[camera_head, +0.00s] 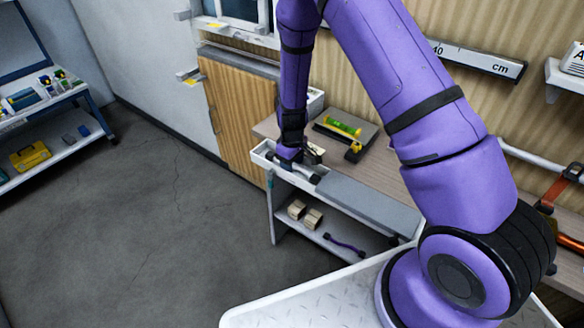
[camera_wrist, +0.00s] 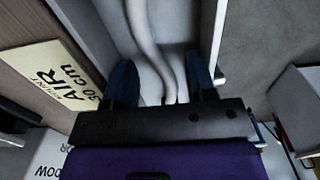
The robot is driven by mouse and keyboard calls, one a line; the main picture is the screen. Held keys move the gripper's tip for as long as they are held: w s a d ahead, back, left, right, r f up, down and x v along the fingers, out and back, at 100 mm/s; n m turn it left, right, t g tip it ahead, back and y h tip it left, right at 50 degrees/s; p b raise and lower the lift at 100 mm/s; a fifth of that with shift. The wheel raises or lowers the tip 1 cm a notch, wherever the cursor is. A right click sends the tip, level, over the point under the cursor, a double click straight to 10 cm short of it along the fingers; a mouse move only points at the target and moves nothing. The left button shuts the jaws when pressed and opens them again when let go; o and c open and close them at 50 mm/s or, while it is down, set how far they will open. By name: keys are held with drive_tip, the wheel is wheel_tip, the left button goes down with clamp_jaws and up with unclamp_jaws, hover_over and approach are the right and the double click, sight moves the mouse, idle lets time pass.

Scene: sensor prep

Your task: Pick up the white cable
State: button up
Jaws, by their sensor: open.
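The white cable (camera_wrist: 145,40) shows in the wrist view as pale, bent strands in a narrow white trough (camera_wrist: 105,12). It runs from the top of the picture down to the gripper body. My gripper (camera_wrist: 160,75) is open, with one dark blue finger on each side of the cable. I cannot tell whether either finger touches it. In the head view, my gripper (camera_head: 304,172) is down at the white trough (camera_head: 258,154) on the front edge of the bench. The cable cannot be made out there.
The bench top (camera_head: 375,172) holds a dark tray with a green and yellow tool (camera_head: 342,129). A grey cover (camera_head: 365,202) lies right of my gripper. Small boxes (camera_head: 313,219) and a purple item (camera_head: 343,244) sit on the shelf below. A printed label (camera_wrist: 50,80) is beside the trough.

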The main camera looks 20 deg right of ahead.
drive_tip(key=shift+f, duration=0.35)
clamp_jaws()
